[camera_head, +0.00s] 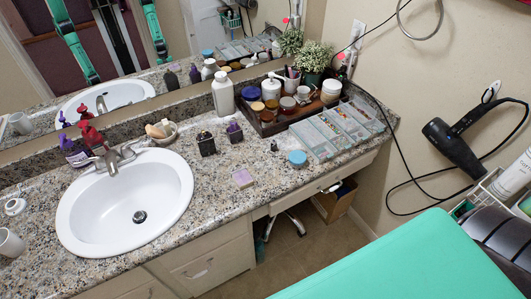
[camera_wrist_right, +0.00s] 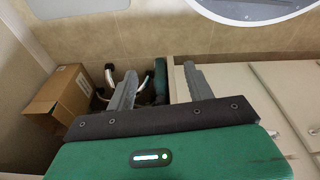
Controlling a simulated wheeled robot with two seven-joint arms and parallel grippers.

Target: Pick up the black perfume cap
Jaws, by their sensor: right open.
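A small dark piece (camera_head: 274,146), which looks like the black perfume cap, stands on the granite counter (camera_head: 215,185), left of a blue-lidded round jar (camera_head: 297,158). It is too small to make out in detail. A dark, square perfume bottle (camera_head: 206,143) stands further left, near a purple one (camera_head: 234,131). My right gripper (camera_wrist_right: 159,72) is open and empty in the right wrist view, with the under-counter space and drawer fronts beyond it. The cap does not show in that view. My left gripper is not in view.
A white sink (camera_head: 125,205) fills the left of the counter. A pink-purple box (camera_head: 243,178) lies in front of the bottles. A cardboard box (camera_wrist_right: 60,96) and chair are below the counter.

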